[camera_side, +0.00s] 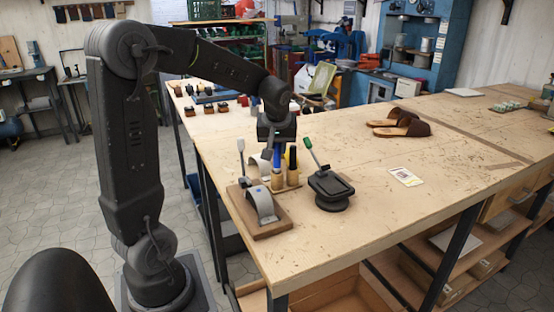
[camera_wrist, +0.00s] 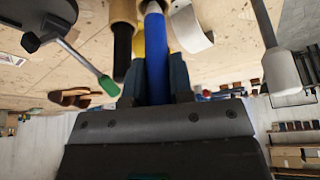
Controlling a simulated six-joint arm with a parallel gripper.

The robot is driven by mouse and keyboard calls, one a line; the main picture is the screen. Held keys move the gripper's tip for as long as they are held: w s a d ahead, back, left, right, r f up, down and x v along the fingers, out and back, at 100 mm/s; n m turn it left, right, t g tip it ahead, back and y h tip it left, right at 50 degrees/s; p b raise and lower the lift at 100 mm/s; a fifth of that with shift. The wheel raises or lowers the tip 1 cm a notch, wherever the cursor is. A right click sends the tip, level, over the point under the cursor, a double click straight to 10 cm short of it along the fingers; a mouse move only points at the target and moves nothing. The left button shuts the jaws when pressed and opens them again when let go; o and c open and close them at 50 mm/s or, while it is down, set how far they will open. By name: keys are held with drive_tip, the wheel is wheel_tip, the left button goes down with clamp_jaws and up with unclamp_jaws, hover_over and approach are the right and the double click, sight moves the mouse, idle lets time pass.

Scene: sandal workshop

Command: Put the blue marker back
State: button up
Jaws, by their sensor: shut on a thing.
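The blue marker (camera_wrist: 156,55) is between my gripper's fingers (camera_wrist: 155,85) in the wrist view, with its pale end pointing to the top edge. In the side view the marker (camera_side: 279,155) shows as a small blue piece below my gripper (camera_side: 273,150), just above a small wooden holder (camera_side: 285,187). My gripper is shut on the marker. Beside it a dark-handled tool (camera_wrist: 122,45) stands in a wooden tube, also seen in the side view (camera_side: 293,158). I cannot tell whether the marker's lower end is inside a holder tube or only over it.
A wooden board with curved metal pieces (camera_side: 262,205) stands left of the holder. A black round-based stand with a green-handled tool (camera_side: 331,188) stands close on the right. Brown sandals (camera_side: 402,127) and a white card (camera_side: 406,177) lie farther right. The table's front right is clear.

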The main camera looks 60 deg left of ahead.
sight(277, 158)
drive_tip(key=shift+f, duration=1.75)
drive_tip(key=shift+f, duration=0.15)
drive_tip(key=o, duration=0.4)
drive_tip(key=shift+o, duration=0.2)
drive_tip(key=v, duration=1.2)
drive_tip(key=s+d+f+m+t+h, duration=0.1)
drive_tip(key=s+d+m+h, duration=0.1)
drive_tip(key=s+d+m, duration=0.4)
drive_tip(key=s+d+f+m+t+h, duration=0.2)
drive_tip(key=s+d+m, duration=0.4)
drive_tip(key=d, duration=0.7)
drive_tip(key=shift+s+f+m+t, duration=0.2)
drive_tip(key=shift+f+m+t, duration=0.1)
